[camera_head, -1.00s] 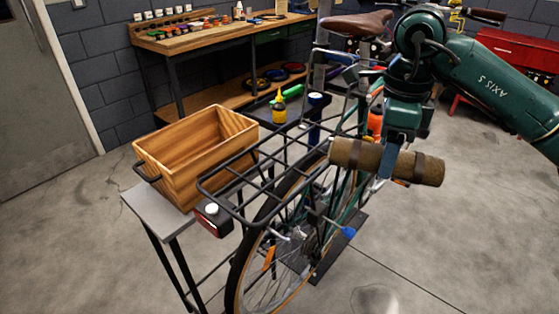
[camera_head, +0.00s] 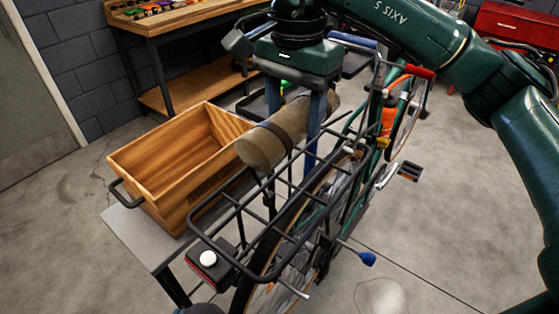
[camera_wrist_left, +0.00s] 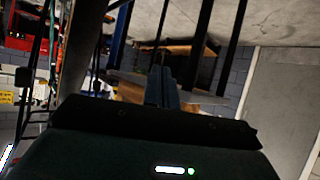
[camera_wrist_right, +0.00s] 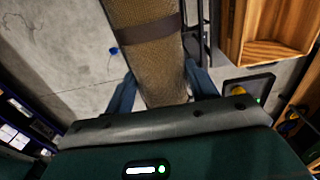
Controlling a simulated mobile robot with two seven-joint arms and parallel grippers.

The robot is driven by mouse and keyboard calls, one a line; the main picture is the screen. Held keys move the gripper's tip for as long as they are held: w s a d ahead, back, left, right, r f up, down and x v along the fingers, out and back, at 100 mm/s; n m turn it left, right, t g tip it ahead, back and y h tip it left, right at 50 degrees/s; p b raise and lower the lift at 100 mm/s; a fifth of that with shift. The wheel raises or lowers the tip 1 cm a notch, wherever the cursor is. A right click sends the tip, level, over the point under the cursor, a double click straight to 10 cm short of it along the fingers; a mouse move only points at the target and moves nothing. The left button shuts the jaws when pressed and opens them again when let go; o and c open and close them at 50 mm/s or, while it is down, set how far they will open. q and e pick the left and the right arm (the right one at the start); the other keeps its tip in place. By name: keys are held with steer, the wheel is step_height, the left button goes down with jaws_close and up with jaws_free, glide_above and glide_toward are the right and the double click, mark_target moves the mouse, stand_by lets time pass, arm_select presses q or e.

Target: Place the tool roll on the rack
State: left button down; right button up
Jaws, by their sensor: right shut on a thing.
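The tool roll (camera_head: 262,146) is a brown cylinder with dark straps. My right gripper (camera_head: 293,125) is shut on it, one finger on each side. It also shows between the fingers in the right wrist view (camera_wrist_right: 150,60). The rack (camera_head: 240,205) is a black wire carrier over the bike's rear wheel. The roll is above the rack's far left part, roughly lengthwise along it; I cannot tell whether they touch. My left gripper (camera_wrist_left: 163,88) shows only in its wrist view, with its fingers together and nothing seen between them.
A wooden crate (camera_head: 165,190) on a small grey stand (camera_head: 135,235) is close left of the rack. A red rear light (camera_head: 209,263) is at the rack's near end. A wooden workbench (camera_head: 150,25) is behind. The floor to the right is open.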

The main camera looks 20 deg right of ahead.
steer(key=shift+w+f, duration=0.15)
steer(key=shift+f, duration=0.1)
steer(key=f, duration=0.5)
steer(key=shift+s, duration=0.2)
step_height(320, 180, down, 4)
steer(key=shift+f+p, duration=0.15)
steer(key=shift+p, duration=0.25)
steer(key=shift+f, duration=0.1)
steer(key=shift+f+b, duration=0.2)
steer(key=shift+b, duration=0.2)
steer(key=o, duration=1.2)
steer(key=shift+r, duration=0.15)
